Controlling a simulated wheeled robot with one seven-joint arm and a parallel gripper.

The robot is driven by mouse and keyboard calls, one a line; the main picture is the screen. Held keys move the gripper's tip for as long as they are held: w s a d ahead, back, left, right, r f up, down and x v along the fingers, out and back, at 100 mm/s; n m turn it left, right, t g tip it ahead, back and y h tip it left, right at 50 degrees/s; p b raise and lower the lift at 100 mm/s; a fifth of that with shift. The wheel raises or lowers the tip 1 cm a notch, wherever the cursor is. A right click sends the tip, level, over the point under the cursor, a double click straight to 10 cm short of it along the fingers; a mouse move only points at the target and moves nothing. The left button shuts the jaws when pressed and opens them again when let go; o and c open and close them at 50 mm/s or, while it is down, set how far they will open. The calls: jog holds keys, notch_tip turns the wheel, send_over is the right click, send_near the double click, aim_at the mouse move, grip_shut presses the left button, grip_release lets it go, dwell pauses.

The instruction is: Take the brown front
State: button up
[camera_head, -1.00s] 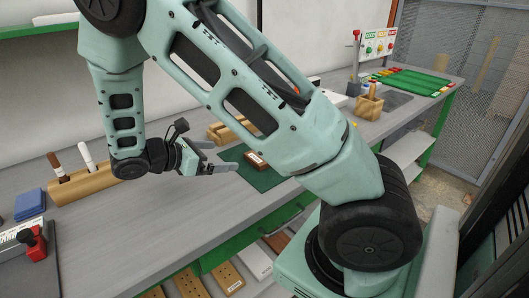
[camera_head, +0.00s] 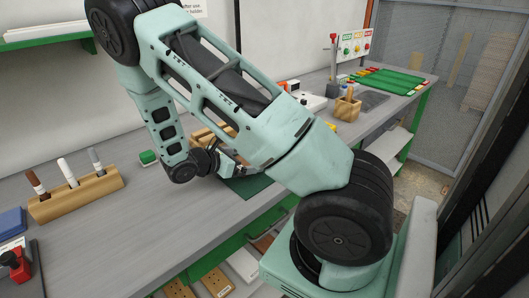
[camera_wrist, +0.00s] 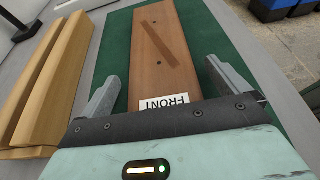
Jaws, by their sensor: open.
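The brown front (camera_wrist: 165,60) is a flat brown board with a white "FRONT" label at its near end and small dark holes. It lies on a green mat (camera_wrist: 118,45) in the wrist view. My gripper (camera_wrist: 165,85) is open, with one finger on each side of the labelled end, and the board lies between the fingers. I cannot tell whether the fingers touch it. In the head view my arm hides the board, and the mat (camera_head: 247,188) shows only in part. My gripper (camera_head: 238,168) is partly hidden there.
Light wooden blocks (camera_wrist: 45,85) stand left of the mat in the wrist view. A wooden holder with several markers (camera_head: 78,197) and a green block (camera_head: 148,158) are on the bench. A wooden tool block (camera_head: 347,109) stands farther right.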

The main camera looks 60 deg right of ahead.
jog(key=shift+x, duration=0.85)
jog(key=c, duration=1.2)
jog(key=shift+o, duration=0.2)
jog(key=shift+r, duration=0.1)
